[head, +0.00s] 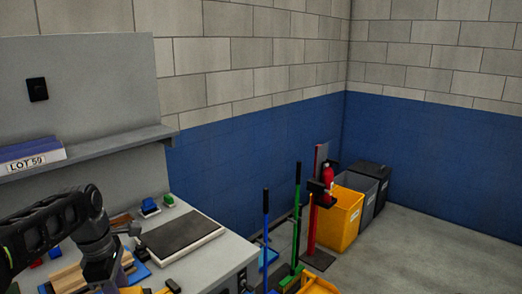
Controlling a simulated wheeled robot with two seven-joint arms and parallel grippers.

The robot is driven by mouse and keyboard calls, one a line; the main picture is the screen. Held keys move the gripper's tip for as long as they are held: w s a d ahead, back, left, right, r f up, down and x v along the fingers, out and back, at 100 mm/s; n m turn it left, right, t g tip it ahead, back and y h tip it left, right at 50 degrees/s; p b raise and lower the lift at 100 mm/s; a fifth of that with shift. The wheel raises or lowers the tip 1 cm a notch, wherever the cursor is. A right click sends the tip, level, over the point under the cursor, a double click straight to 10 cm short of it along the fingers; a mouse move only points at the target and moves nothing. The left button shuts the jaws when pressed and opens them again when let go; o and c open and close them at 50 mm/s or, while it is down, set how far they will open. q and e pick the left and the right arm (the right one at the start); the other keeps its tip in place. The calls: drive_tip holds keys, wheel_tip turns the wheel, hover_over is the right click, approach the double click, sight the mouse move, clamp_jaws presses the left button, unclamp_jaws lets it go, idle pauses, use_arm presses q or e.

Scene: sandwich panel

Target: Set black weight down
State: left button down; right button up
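My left arm comes in from the left. Its wrist bends down over the workbench, and its gripper (101,272) is at the bottom left, seen from above and behind. The fingertips are hidden, so I cannot tell whether it is open or shut or holds anything. I cannot clearly identify the black weight. A small black object (173,285) lies near the bench's front edge, right of the gripper. A dark flat panel (180,231) lies on a white board (216,234) further back. My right gripper is not in view.
The grey bench (215,269) holds small blue-based items (149,208) at the back and wooden pieces (68,278) near my arm. A shelf (110,148) carries a "LOT 59" box (30,155). Beyond stand coloured-handled tools (297,215), a fire extinguisher (328,174) and bins (341,218).

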use_arm(q)
drive_tip(key=w+d+f+m+g, duration=0.1)
drive_tip(key=d+f+m, duration=0.4)
drive_tip(key=m, duration=0.5)
drive_tip(key=w+d+f+m+y, duration=0.1)
drive_tip(key=w+d+f+m, duration=0.2)
drive_tip(key=d+f+m, duration=0.3)
drive_tip(key=shift+d+m+g, duration=0.4)
drive_tip(key=shift+d+m, duration=1.45)
drive_tip(key=shift+m, duration=0.75)
drive_tip(key=shift+r, duration=0.1)
